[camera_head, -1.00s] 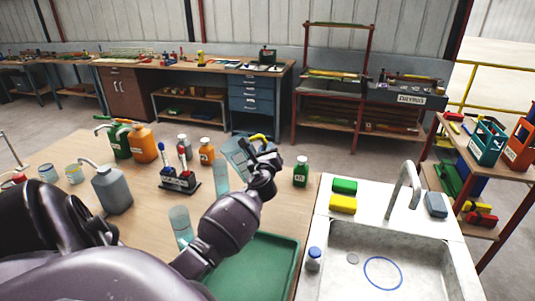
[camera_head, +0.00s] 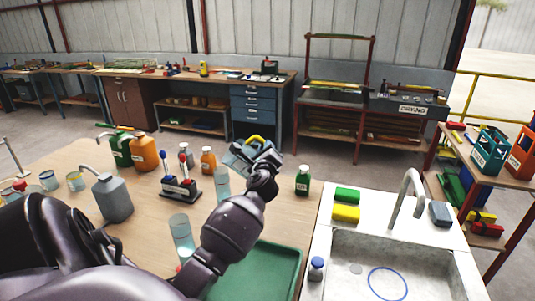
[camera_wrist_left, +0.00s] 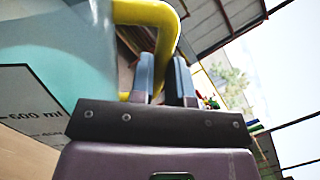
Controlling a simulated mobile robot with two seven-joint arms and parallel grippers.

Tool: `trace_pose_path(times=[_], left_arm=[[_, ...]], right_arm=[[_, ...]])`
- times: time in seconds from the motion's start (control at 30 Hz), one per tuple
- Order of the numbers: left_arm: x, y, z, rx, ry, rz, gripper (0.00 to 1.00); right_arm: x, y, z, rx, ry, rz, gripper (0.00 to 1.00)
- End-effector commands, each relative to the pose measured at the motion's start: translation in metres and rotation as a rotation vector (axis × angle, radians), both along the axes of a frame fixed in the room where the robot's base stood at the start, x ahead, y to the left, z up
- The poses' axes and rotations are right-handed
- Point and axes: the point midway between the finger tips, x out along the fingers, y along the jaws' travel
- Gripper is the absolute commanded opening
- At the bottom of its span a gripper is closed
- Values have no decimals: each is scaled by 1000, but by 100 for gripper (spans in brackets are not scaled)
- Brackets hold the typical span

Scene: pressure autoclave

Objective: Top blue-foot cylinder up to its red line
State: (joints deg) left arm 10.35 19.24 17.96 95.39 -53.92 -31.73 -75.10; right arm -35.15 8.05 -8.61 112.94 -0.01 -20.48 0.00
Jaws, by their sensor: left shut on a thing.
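A clear bluish jug (camera_head: 236,158) with a yellow handle (camera_head: 255,140) is held above the table by my left gripper (camera_head: 262,158). In the left wrist view, the fingers (camera_wrist_left: 163,82) are at the handle (camera_wrist_left: 150,14), and the jug wall (camera_wrist_left: 60,50) shows a 600 ml mark. I cannot tell the jug's liquid level. One clear cylinder (camera_head: 222,184) stands just below and left of the jug. Another cylinder (camera_head: 181,232) stands nearer, left of my forearm, with a reddish patch at its base. The far cylinder's foot colour and any red line are unclear. My right gripper is not seen.
A dark rack (camera_head: 180,188), orange bottle (camera_head: 208,160) and grey jerrycan (camera_head: 113,198) stand left of the cylinders. A green bottle (camera_head: 303,180) stands right of the jug. A green tray (camera_head: 262,272) lies in front, beside the sink (camera_head: 390,265).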

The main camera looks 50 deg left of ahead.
Motion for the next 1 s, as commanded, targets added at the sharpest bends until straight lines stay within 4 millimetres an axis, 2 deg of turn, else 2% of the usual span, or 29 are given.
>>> trace_pose_path(times=[1.0], left_arm=[[-14, 11, 32, -181, -229, -2, 0]], right_arm=[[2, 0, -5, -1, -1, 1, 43]])
